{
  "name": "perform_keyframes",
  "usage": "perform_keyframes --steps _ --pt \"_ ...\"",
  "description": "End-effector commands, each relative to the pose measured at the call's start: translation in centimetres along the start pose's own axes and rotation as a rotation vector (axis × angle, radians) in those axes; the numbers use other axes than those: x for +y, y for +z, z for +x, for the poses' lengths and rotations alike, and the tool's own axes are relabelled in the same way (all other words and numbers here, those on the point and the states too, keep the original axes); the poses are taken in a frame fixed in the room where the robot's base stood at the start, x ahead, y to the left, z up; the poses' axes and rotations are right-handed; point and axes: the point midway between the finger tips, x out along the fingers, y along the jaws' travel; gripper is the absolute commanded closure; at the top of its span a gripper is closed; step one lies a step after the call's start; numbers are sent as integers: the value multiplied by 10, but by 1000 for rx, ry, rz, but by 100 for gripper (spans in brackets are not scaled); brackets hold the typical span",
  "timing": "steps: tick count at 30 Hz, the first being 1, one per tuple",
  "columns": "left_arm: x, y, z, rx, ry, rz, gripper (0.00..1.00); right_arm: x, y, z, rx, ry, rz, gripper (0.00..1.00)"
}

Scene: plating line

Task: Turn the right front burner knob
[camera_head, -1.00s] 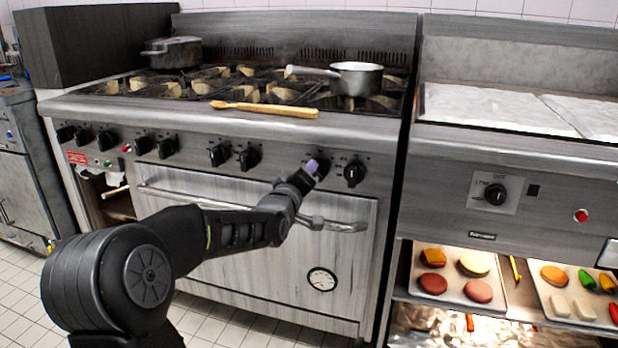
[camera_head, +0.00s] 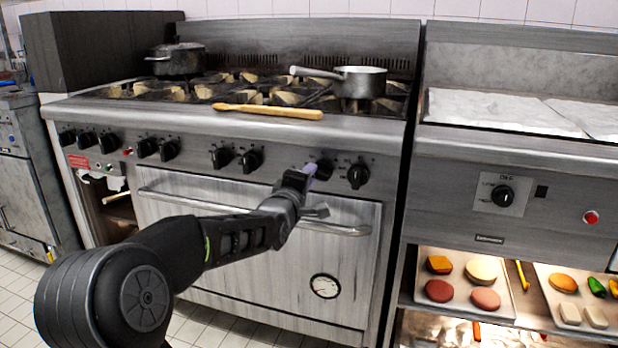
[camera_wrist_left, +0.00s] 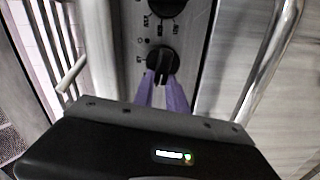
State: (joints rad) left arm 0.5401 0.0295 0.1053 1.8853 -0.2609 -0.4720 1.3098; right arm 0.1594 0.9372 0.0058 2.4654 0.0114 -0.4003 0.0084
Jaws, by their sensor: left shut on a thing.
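A row of black burner knobs runs along the stove's front panel. The left gripper (camera_head: 309,172), with purple fingers, is at the second knob from the right end (camera_head: 323,168) and partly covers it. In the left wrist view the purple fingertips (camera_wrist_left: 162,84) are on either side of the grip of this black knob (camera_wrist_left: 161,61), shut on it. The rightmost stove knob (camera_head: 358,175) is free beside it; a neighbouring knob also shows at the top of the wrist view (camera_wrist_left: 165,5). The right gripper is not in view.
The oven door handle (camera_head: 345,230) runs just below the knobs, close to my left gripper.

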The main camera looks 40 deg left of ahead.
Motion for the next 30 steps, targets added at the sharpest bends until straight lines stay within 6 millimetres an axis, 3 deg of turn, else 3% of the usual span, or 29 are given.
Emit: perform_keyframes --steps 6,7,15,24,30 --pt "-2 0 0 0 -3 1 100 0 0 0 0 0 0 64" --pt "-2 0 0 0 -3 1 82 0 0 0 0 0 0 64" --pt "-1 0 0 0 -2 1 61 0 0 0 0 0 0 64" --pt "0 0 -2 0 0 2 61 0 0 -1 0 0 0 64" --pt "2 0 -24 -1 -1 2 61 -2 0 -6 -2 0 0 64"
